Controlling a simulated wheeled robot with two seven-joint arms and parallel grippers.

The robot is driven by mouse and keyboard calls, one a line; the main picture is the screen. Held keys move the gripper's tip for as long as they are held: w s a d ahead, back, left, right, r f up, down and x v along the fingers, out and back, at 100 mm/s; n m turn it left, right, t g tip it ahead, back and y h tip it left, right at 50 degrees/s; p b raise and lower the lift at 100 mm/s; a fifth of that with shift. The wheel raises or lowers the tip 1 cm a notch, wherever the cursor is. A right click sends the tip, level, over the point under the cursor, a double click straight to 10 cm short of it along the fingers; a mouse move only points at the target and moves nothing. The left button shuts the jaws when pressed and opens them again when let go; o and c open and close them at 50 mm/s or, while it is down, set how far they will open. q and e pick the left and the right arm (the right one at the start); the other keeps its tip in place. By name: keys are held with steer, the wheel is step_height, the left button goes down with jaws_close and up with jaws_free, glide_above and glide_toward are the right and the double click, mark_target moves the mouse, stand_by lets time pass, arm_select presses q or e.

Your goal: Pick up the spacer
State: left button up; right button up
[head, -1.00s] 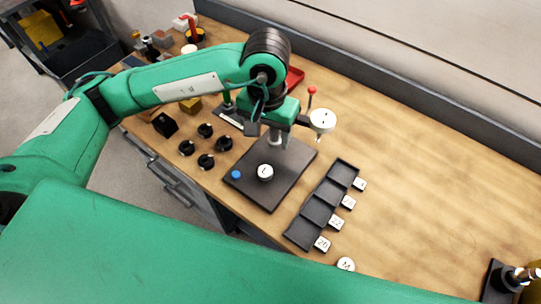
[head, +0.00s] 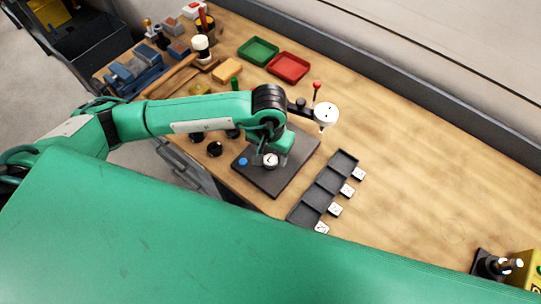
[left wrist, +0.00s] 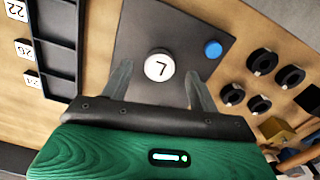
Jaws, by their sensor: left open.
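The spacer (left wrist: 158,66) is a white round piece marked with a dark letter, most likely L, lying on a dark square plate (left wrist: 135,30). In the head view the spacer (head: 271,161) shows partly under my left gripper (head: 269,151), which comes down over the plate (head: 290,172). In the left wrist view my left gripper (left wrist: 158,72) is open and empty, with one finger on each side of the spacer and a gap to both. I cannot tell how far the fingertips are above the plate. My right gripper is not in view.
A blue button-like piece (head: 243,161) sits on the plate beside the spacer. A dial gauge (head: 325,114) stands close behind my gripper. A black compartment tray (head: 322,191) with number tags lies to the right. Black rings (left wrist: 262,61) lie nearby.

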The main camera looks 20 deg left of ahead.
arm_select(q)
steer(key=shift+f, duration=1.1)
steer(key=shift+c, duration=1.1)
steer(key=c, duration=0.9)
steer(key=shift+c, duration=0.2)
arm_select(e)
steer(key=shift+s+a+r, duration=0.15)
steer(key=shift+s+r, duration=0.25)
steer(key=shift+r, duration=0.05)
arm_select(q)
steer(key=shift+r, duration=0.1)
